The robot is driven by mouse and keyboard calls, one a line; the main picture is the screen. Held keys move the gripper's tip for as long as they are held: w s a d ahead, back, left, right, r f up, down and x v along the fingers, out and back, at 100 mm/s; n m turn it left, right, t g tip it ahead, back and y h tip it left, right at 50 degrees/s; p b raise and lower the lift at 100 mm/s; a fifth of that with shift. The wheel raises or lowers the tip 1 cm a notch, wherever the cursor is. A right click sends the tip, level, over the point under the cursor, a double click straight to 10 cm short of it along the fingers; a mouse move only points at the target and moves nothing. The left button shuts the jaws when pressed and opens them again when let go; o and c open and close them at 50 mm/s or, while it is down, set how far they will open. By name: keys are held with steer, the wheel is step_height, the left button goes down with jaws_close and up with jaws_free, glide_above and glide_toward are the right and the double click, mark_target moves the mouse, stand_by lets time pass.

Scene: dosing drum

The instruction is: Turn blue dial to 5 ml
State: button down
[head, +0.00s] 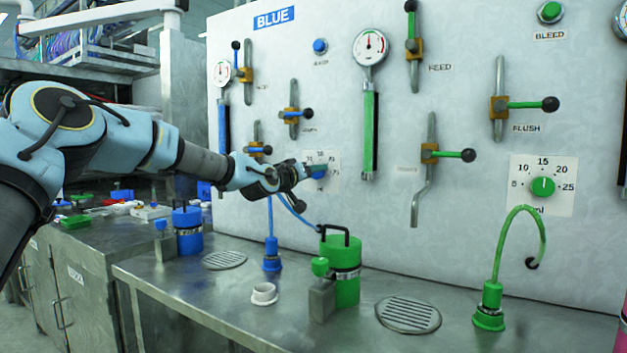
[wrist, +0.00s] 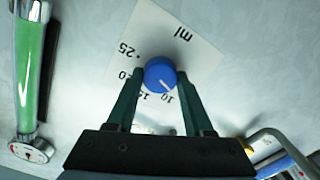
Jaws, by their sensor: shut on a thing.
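The blue dial (wrist: 160,75) is a round knob on a white scale plate (wrist: 185,45) marked in ml. It also shows in the head view (head: 318,174), partly hidden by my gripper (head: 307,170). In the wrist view its white pointer line is on the lower side, toward the 10 mark. The 25, 20, 15 and 10 marks show at least in part; the 5 mark is hidden, apparently by the right finger. My gripper is shut on the dial, one finger on each side.
A green dial (head: 543,187) sits far right on the panel (head: 480,70). Levers and gauges stand around the blue dial. Below, on the bench, are a green canister (head: 341,270), a blue-capped hose fitting (head: 271,255) and a small white cup (head: 264,294).

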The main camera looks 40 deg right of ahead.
steer(key=shift+f+n+b, duration=0.1)
steer(key=shift+n+b, duration=0.75)
steer(key=shift+n, duration=1.05)
steer(key=shift+c, duration=1.4)
jaws_free()
steer(key=shift+a, duration=0.1)
steer(key=b+v, duration=0.2)
steer(key=v, duration=0.8)
steer(key=shift+a, duration=0.3)
steer(key=shift+a, duration=0.1)
